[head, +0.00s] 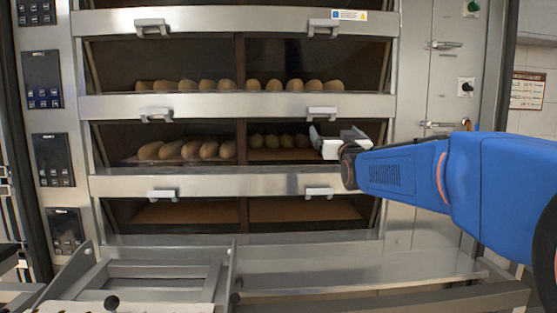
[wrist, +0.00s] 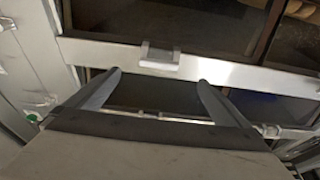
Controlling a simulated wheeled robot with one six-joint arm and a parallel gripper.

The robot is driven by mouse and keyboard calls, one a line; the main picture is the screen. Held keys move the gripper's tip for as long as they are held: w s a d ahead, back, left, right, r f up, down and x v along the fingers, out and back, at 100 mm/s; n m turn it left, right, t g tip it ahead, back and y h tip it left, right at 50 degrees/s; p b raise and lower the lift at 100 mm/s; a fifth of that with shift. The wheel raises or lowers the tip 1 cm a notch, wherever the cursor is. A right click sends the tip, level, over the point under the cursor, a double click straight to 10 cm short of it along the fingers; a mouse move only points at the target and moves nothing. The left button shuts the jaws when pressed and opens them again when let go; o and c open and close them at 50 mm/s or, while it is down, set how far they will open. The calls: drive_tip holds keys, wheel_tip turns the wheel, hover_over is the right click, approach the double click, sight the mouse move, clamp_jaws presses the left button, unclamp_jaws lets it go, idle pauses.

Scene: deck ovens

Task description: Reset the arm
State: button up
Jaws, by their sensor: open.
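My blue arm reaches in from the right in the head view. My gripper (head: 322,134) is at its end, in front of the right half of the middle deck. In the wrist view my gripper (wrist: 158,88) has its two dark fingers spread wide with nothing between them. A deck handle (wrist: 160,58) shows just beyond the fingers there. I cannot tell from these views how far the fingertips are from the oven front.
The deck oven's steel front (head: 240,105) fills the middle. Bread loaves (head: 190,150) lie in the middle deck, and round rolls (head: 275,141) lie partly behind my gripper. A steel ledge (head: 350,268) and a metal rack (head: 150,285) stand low in front.

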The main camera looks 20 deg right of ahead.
drive_tip(key=s+a+f+n+g+y, duration=0.15)
drive_tip(key=s+a+f+g, duration=0.3)
drive_tip(key=s+f, duration=0.45)
drive_tip(key=s+a+f+g+y, duration=0.25)
drive_tip(key=s+a+f, duration=0.4)
drive_tip(key=f, duration=0.55)
drive_tip(key=s+a+f+n+g+y, duration=0.1)
drive_tip(key=s+a+f+g, duration=0.3)
drive_tip(key=s+f, duration=0.55)
drive_tip(key=s+a+f+g, duration=0.2)
drive_tip(key=s+f+g, duration=0.2)
drive_tip(key=s+f, duration=0.5)
drive_tip(key=s, duration=0.3)
drive_tip(key=shift+s+a+f+n+y, duration=0.15)
drive_tip(key=shift+a+f+n+y, duration=0.05)
drive_tip(key=shift+a+n+y, duration=0.2)
drive_tip(key=shift+c, duration=0.6)
